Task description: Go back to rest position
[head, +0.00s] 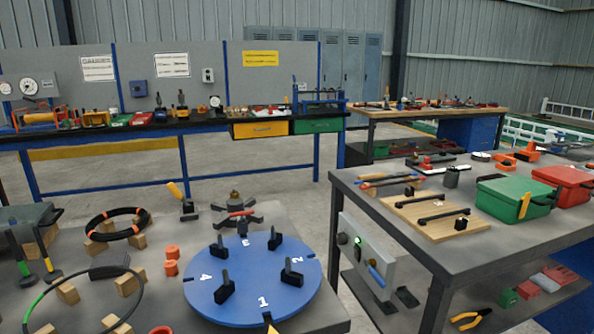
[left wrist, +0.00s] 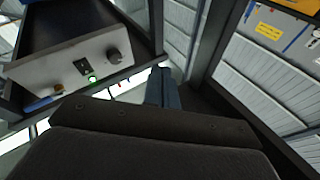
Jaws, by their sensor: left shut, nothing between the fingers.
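In the left wrist view, the dark body of my left gripper fills the bottom. Its narrow blue-grey fingers (left wrist: 163,90) stand together in the middle, shut with nothing between them. They appear to be in free air, with a grey control box (left wrist: 75,68) beyond them to the left. Neither gripper shows in the head view, and my right gripper is in neither view.
In the head view, the near table carries a numbered blue disc (head: 250,303), a black coil (head: 118,225) and wooden blocks. At right, a dark bench (head: 440,258) holds a green box (head: 515,200) and a red box (head: 563,186). Floor shows between the benches.

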